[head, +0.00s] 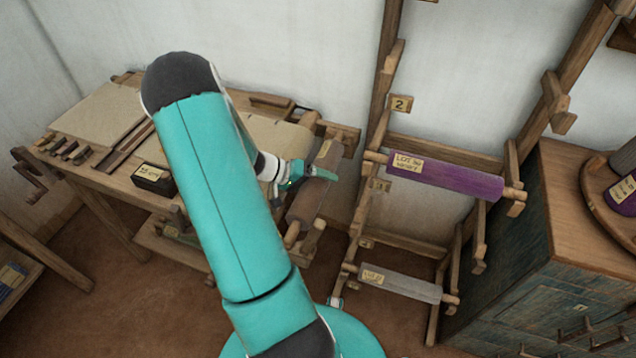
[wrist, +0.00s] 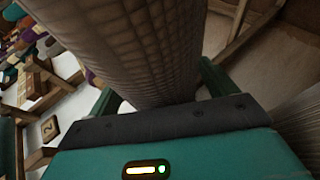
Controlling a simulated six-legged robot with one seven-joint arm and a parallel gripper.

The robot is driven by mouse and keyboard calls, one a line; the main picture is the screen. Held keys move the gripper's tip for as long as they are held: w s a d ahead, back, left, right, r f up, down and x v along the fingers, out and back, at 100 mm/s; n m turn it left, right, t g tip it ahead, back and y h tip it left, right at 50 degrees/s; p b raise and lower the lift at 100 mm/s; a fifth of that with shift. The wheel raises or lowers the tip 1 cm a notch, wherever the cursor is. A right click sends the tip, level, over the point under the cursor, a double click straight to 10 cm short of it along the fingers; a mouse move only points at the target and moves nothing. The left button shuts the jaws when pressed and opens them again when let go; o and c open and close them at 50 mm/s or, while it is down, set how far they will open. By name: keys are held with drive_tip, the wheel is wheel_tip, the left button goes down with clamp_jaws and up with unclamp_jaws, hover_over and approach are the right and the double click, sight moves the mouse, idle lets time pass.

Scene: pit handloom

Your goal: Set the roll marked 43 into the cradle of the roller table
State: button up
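My gripper (head: 308,176) is at the right end of the wooden roller table (head: 115,180). In the wrist view, its two green fingers (wrist: 160,88) stand on either side of a brown woven-looking roll (wrist: 160,45) and appear closed on it. In the head view, the roll (head: 308,205) runs lengthwise along the table's right end, with a pale wooden core end at its near end. Wooden brackets (head: 318,226) of the cradle are close by it. I cannot tell whether the roll rests in them. No number on the roll can be read.
A ladder rack to the right holds a purple roll (head: 445,177) and a grey roll (head: 400,284). A small dark box (head: 153,179) sits at the table's front edge. A blue-green cabinet (head: 535,290) stands at far right. Brown floor (head: 130,300) is open in front of the table.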

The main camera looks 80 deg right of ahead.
drive_tip(key=v, duration=1.2)
drive_tip(key=shift+r, duration=0.1)
